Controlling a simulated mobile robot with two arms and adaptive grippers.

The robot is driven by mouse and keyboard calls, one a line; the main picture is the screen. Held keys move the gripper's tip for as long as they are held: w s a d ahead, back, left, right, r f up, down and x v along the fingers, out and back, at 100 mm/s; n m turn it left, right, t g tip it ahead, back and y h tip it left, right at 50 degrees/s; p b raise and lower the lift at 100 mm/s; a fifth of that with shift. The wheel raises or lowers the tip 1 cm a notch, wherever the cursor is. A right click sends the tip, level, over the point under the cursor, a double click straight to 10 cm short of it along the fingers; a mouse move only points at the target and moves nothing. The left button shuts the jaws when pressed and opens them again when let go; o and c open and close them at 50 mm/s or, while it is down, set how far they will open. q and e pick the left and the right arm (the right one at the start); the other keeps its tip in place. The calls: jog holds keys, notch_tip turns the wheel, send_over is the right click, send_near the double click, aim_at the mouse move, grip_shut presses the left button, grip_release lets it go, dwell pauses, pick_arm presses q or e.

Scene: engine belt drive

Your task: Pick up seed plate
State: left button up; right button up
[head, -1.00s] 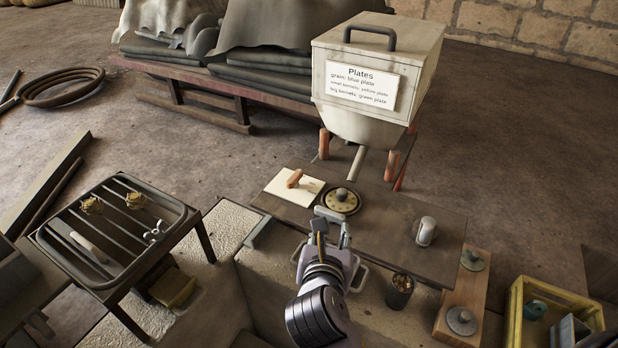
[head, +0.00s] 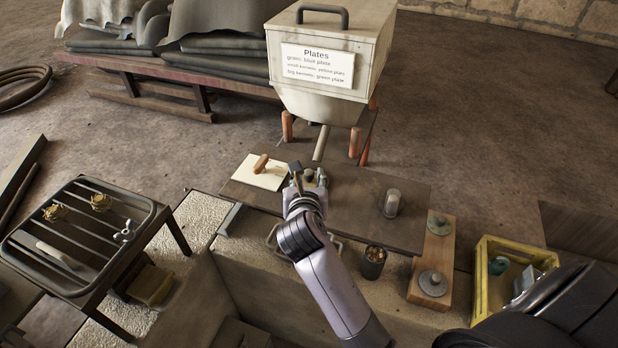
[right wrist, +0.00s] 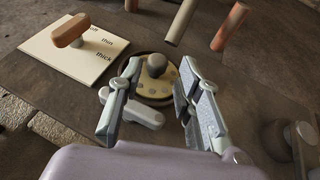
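The seed plate is a round, pale yellow disc with holes and a grey centre knob, set in a dark round seat on the bench; it shows in the right wrist view (right wrist: 151,90). In the head view my gripper mostly covers it, though its knob (head: 309,174) shows. My right gripper (head: 308,178) is over the plate. In the right wrist view (right wrist: 160,66) its two fingers are apart, one on each side of the knob, with nothing held. Contact with the knob cannot be told. My left gripper is not in view.
A card with an orange lever (head: 261,164) lies left of the plate. The hopper (head: 325,70) with a sign stands behind. A metal cylinder (head: 392,203), a cup of kernels (head: 373,263) and a wooden board (head: 432,255) with two round plates are at right.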

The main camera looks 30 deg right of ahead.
aim_at(309, 175)
jog(key=x, duration=0.4)
jog(key=shift+w+f+p, duration=0.25)
jog(key=shift+f+p, duration=0.1)
jog(key=shift+f, duration=0.15)
jog(key=shift+s, duration=0.1)
jog(key=shift+c, duration=0.6)
grip_shut()
